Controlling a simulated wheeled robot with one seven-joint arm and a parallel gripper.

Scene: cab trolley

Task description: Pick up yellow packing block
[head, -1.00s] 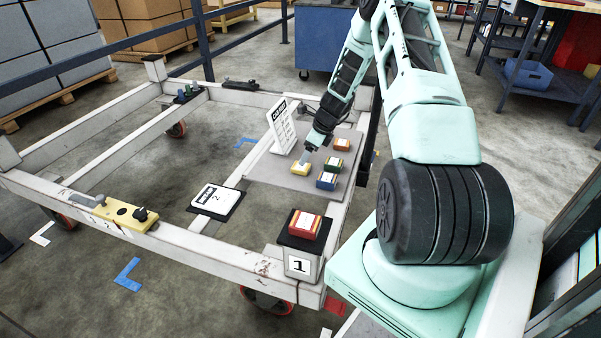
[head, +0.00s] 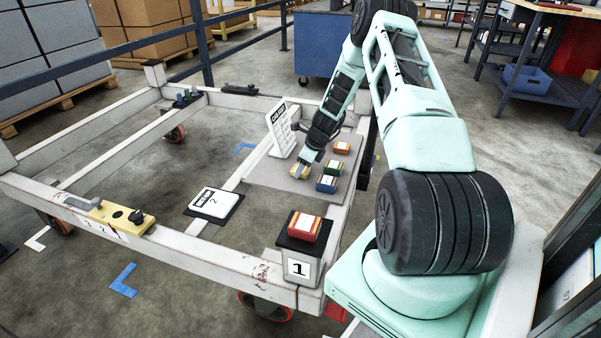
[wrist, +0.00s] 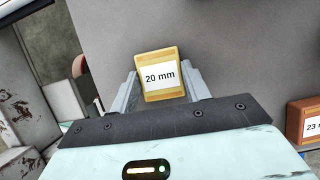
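The yellow packing block (head: 298,173) sits on the grey board on the trolley, partly hidden by my gripper (head: 305,166) in the head view. In the wrist view the yellow block (wrist: 160,73) shows a white "20 mm" label. My gripper's two grey fingers (wrist: 163,90) stand on either side of it, very close to its left and right edges. I cannot tell whether they press on it. The block lines up roughly with the gripper.
Near it on the grey board (head: 262,176) are a green block (head: 333,166), a blue block (head: 326,184) and an orange block (head: 342,147). A white sign (head: 282,130) stands close behind. A red block (head: 304,226) rests on stand 1 (head: 299,264). Pad 2 (head: 214,202) is empty.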

